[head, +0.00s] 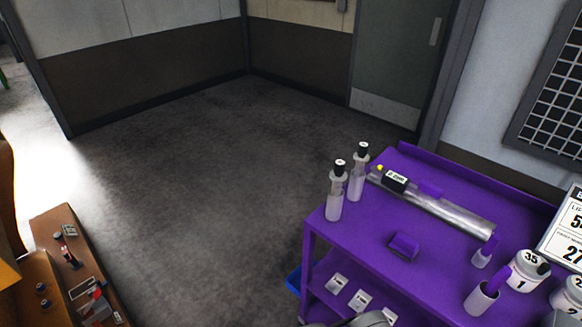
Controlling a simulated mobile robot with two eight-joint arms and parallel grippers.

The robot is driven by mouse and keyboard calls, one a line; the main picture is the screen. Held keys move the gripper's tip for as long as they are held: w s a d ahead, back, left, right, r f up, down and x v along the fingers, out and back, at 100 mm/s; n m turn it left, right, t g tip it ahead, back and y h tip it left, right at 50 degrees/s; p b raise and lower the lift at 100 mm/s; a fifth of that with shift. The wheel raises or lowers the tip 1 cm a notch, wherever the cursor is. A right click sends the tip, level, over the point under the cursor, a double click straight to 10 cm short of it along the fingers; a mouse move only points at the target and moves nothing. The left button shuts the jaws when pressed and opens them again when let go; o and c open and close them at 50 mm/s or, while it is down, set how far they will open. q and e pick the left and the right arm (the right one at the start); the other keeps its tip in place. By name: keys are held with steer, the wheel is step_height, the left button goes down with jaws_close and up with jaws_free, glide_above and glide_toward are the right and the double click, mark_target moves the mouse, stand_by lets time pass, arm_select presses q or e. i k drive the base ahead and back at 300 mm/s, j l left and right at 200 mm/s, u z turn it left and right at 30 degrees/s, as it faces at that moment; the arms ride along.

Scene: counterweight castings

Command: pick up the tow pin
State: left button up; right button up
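No object in the head view is plainly marked as the tow pin. A long silvery metal bar (448,211) lies along the back of the purple cart's top, and I cannot tell whether it is the tow pin. A black block with a white label (395,181) sits at its left end, with a small yellow spot beside it. Neither of my grippers can be made out. A pale grey rounded shape is cut off at the bottom edge, and I cannot tell what it is.
The purple cart (352,236) stands at right. It carries two black-capped bottles (335,192), a small purple block (404,245), and white cylinders, one marked 35 (527,271). A brown bench (52,221) with small items is at lower left. The grey floor (220,200) between is clear.

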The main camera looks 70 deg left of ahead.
mark_target(361, 156)
steer(key=u, duration=1.75)
